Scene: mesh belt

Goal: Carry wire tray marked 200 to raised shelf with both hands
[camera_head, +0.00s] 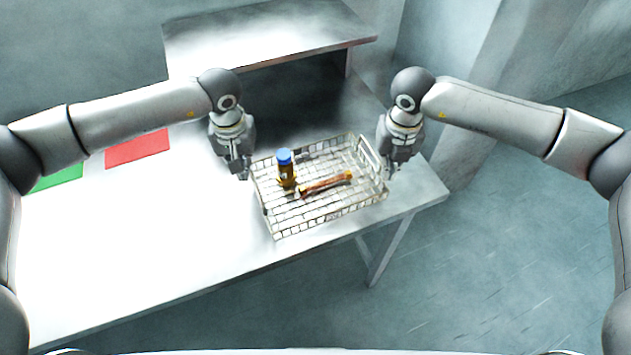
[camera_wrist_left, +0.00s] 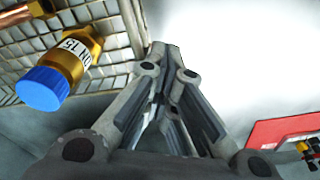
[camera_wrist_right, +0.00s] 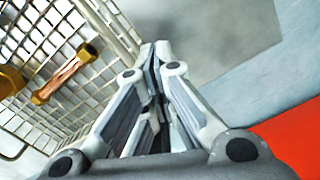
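The wire tray (camera_head: 325,212) is a mesh basket at the table's right end; I cannot read a mark on it. In it are an upright brass fitting with a blue cap (camera_head: 285,168) and a copper pipe piece (camera_head: 326,185). My left gripper (camera_head: 243,176) is outside the tray's left end, close to the rim. My right gripper (camera_head: 388,174) is outside the right end, beside the raised wire handle (camera_head: 369,153). In both wrist views the fingertips are together next to the mesh wall. Whether they touch it is unclear. The raised shelf (camera_head: 265,35) stands behind.
The white table (camera_head: 150,240) is clear to the left of the tray. A red patch (camera_head: 138,149) and a green patch (camera_head: 58,178) lie at the far left. Small brass parts (camera_wrist_left: 310,150) show at the red patch. The shelf top looks empty.

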